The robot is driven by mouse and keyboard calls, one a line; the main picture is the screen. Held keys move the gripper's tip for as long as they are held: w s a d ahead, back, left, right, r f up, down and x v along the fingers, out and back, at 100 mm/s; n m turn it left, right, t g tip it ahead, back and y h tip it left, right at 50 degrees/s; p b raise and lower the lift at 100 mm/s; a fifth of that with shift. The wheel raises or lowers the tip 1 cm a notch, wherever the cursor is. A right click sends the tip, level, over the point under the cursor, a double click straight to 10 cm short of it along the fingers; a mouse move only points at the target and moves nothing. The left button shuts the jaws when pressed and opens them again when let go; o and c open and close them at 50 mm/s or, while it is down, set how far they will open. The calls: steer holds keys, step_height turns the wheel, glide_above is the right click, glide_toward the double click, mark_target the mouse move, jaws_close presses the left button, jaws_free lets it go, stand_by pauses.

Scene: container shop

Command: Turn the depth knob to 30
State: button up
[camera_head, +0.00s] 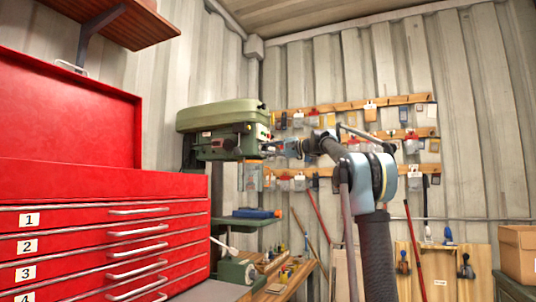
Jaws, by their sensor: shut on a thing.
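The green drill press (222,115) stands against the corrugated wall, left of the middle of the view. Its front panel faces right and carries small controls, too small to read. My gripper (271,148) reaches in from the right, and its tips meet the lower front of the drill head. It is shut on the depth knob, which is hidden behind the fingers. The knob's scale and pointer cannot be read from here. The press table (250,221) with a blue item on it is below the gripper.
A red tool chest (100,235) with numbered drawers fills the left. Wooden racks (350,107) with hanging tools line the back wall. A workbench (285,278) with a green vise (238,272) stands below the press. A cardboard box (517,254) is at the right. A shelf (125,20) hangs upper left.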

steer(key=shift+d+f+n, duration=0.1)
steer(key=shift+n, duration=3.6)
steer(key=shift+f+n, duration=0.1)
steer(key=shift+n, duration=3.6)
steer(key=shift+w+r, duration=0.1)
steer(key=o, duration=1)
steer(key=shift+w, duration=0.1)
steer(key=shift+o, duration=0.2)
steer(key=shift+d, duration=0.1)
